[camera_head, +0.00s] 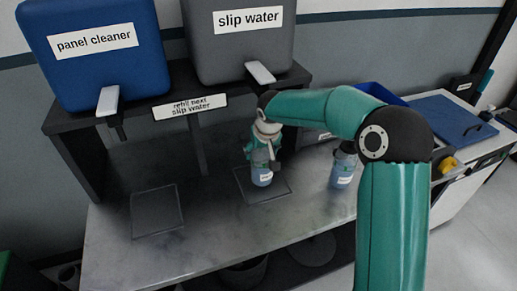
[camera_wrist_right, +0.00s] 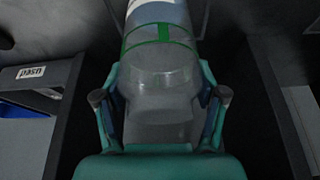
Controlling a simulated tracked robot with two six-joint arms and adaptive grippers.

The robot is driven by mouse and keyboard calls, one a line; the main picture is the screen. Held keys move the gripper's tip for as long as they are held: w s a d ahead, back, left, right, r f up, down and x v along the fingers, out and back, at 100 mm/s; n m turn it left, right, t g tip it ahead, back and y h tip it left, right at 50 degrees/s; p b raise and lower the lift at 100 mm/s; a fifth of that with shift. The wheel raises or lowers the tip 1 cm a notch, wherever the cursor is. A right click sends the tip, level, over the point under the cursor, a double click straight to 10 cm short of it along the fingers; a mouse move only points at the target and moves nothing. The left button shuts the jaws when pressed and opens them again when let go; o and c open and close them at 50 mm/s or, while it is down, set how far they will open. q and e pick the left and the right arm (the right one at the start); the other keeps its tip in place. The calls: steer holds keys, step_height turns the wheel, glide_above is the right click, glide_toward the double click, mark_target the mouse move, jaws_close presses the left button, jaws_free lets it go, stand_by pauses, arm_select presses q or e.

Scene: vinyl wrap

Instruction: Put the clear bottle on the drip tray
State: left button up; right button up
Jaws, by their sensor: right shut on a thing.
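The clear bottle (camera_head: 262,176) has a white label and bluish contents. It stands upright within the outline of the dark drip tray (camera_head: 282,192) under the slip water container. I cannot tell whether its base touches the tray. My right gripper (camera_head: 262,153) is shut on the bottle's upper part. In the right wrist view, the fingers (camera_wrist_right: 163,100) close on both sides of the clear bottle (camera_wrist_right: 160,60), which shows a green band. A second drip tray (camera_head: 158,222) lies empty at the left. My left gripper is not in view.
A blue panel cleaner container (camera_head: 75,65) and a grey slip water container (camera_head: 225,50) stand on a dark rack with spouts. A sign (camera_head: 189,107) reads "refill next slip water". Another spray bottle (camera_head: 343,170) stands right of the tray, close to my right arm.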

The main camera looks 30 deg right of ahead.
steer(key=shift+w+d+f, duration=0.3)
steer(key=shift+w+f, duration=0.45)
steer(key=shift+w, duration=0.05)
steer(key=shift+f, duration=0.15)
steer(key=o, duration=1.2)
